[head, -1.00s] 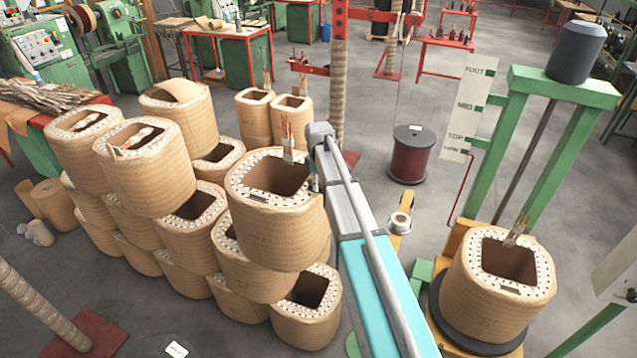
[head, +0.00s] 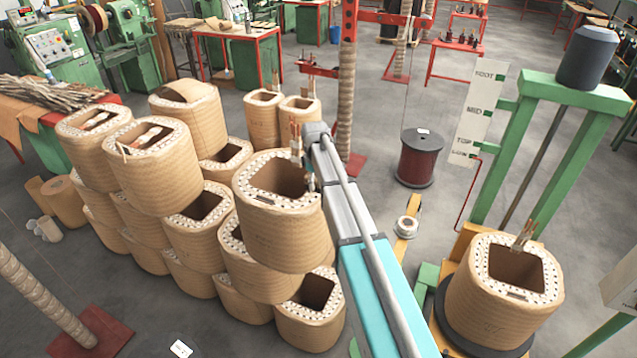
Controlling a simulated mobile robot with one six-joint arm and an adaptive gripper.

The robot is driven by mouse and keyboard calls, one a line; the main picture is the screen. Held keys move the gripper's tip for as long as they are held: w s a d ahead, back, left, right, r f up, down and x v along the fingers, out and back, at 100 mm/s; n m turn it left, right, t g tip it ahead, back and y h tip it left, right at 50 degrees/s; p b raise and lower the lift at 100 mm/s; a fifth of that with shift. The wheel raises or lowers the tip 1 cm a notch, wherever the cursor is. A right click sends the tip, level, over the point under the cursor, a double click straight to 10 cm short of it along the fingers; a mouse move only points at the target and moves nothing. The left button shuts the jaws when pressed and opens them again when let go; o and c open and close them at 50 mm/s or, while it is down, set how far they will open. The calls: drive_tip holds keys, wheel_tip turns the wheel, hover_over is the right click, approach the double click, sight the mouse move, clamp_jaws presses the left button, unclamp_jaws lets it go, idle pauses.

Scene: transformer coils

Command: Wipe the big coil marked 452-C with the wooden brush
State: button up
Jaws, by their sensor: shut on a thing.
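A big tan paper-wrapped coil (head: 280,225) with a dotted white top rim and a square opening sits on top of the stack at the centre. Copper leads (head: 296,140) stand up from its rim. Another big coil (head: 500,300) sits on a dark round base at the lower right. I cannot read 452-C on either. My gripper (head: 311,178) is at the far end of my arm, beside the right rim of the top centre coil. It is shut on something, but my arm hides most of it. I cannot make out the wooden brush or whether the gripper touches the coil.
Several more coils (head: 195,235) are stacked close together to the left. A green frame (head: 500,150) with a height scale (head: 478,110) stands at the right. A dark red spool (head: 419,160) stands on the floor behind. Grey floor lies open between the spool and the frame.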

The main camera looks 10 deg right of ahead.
drive_tip(key=shift+r, duration=0.15)
wheel_tip(320, 180, up, 6)
drive_tip(key=p, duration=0.6)
idle(0.4)
idle(0.3)
drive_tip(key=shift+r+p, duration=1.4)
drive_tip(key=shift+p, duration=0.15)
drive_tip(key=shift+f, duration=0.1)
